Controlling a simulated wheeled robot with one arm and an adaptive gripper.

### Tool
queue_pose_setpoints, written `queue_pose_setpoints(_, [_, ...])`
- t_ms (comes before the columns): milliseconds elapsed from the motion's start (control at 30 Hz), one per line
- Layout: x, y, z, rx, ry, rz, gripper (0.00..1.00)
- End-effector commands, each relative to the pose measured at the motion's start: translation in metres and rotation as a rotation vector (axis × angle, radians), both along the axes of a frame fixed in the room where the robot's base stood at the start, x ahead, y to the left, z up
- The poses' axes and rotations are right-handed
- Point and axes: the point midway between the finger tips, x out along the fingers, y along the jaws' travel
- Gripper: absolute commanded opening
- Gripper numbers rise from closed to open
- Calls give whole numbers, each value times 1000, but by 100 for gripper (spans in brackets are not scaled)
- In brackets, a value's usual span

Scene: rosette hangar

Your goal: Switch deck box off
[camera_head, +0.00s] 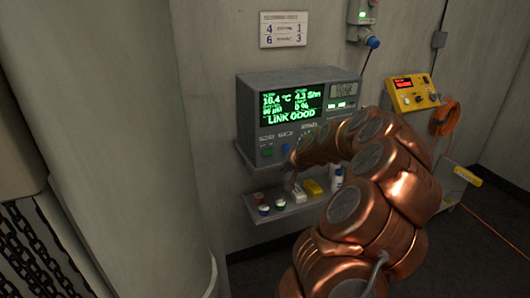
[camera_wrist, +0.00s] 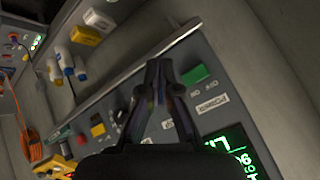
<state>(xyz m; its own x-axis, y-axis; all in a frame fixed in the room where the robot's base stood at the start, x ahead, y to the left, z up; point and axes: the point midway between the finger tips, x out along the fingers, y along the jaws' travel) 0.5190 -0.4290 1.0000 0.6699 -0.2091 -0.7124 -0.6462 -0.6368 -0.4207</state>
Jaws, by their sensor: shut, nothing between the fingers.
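A grey unit, likely the deck box (camera_head: 300,77), sits on a wall bracket in the head view. Its lit green screen (camera_head: 291,104) reads "LINK GOOD" with several values. The green rocker also shows in the wrist view (camera_wrist: 194,75), just right of my gripper (camera_wrist: 159,64). My gripper is shut and empty in front of the lower panel. Contact with the panel cannot be told. In the head view my arm covers the panel's right part.
A shelf (camera_head: 262,221) below holds red-capped and dark-capped jars, a white box (camera_head: 299,193), a yellow box (camera_head: 313,187) and white bottles. A yellow instrument (camera_head: 413,92) with a red display and an orange cable coil (camera_head: 444,118) hang at right. A pillar (camera_head: 120,150) stands at left.

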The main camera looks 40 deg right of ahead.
Motion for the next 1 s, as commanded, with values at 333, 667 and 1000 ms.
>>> queue_pose_setpoints(333, [4,1,1,1,1,4,0])
queue_pose_setpoints(667, [36,-5,2,2,2,4,0])
queue_pose_setpoints(1000, [73,-12,-3,0,3,5,0])
